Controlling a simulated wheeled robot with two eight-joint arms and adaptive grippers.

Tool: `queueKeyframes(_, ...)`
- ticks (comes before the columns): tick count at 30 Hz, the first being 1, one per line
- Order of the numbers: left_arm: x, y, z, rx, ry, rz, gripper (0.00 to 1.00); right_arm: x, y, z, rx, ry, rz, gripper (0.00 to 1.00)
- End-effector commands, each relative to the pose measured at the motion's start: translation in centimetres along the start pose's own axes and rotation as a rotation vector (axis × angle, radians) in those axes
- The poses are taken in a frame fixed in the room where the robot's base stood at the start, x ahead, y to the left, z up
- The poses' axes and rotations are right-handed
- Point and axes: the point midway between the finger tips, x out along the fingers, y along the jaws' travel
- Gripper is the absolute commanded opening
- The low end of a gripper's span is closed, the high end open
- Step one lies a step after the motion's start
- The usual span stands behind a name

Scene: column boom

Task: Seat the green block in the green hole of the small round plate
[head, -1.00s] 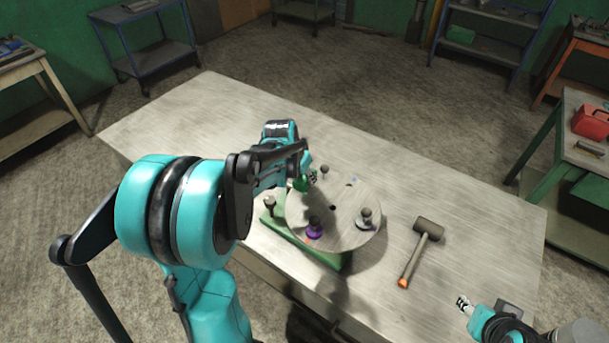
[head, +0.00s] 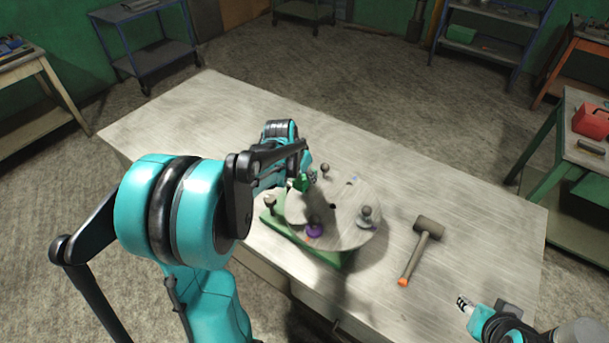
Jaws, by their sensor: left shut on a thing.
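The small round plate (head: 345,232) is pale grey and rests on a green base (head: 322,252) on the table. The green block (head: 302,183) shows at the plate's far left part, partly hidden by my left arm. My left gripper (head: 309,179) is shut on the green block. I cannot tell whether the block is above the plate or touching it. The green hole is not visible. My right gripper (head: 463,303) is at the lower right, apart from the plate, and too small to tell open or shut.
A purple block with a dark knob (head: 314,230) and a grey one (head: 366,218) stand on the plate. More dark knobs (head: 325,169) stand around it. A mallet (head: 426,232) lies to the right. The table's far left and right parts are clear.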

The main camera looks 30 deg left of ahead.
Motion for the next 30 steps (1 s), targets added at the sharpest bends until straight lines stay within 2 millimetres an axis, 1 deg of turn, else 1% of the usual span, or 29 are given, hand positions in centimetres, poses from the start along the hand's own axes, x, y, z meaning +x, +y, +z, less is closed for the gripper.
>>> queueKeyframes(30, 2.8, 0.0, 1.1, 0.0, 0.001, 0.0, 0.04, 2.0, 0.0, 1.4, 0.0, 0.0, 0.0, 0.4)
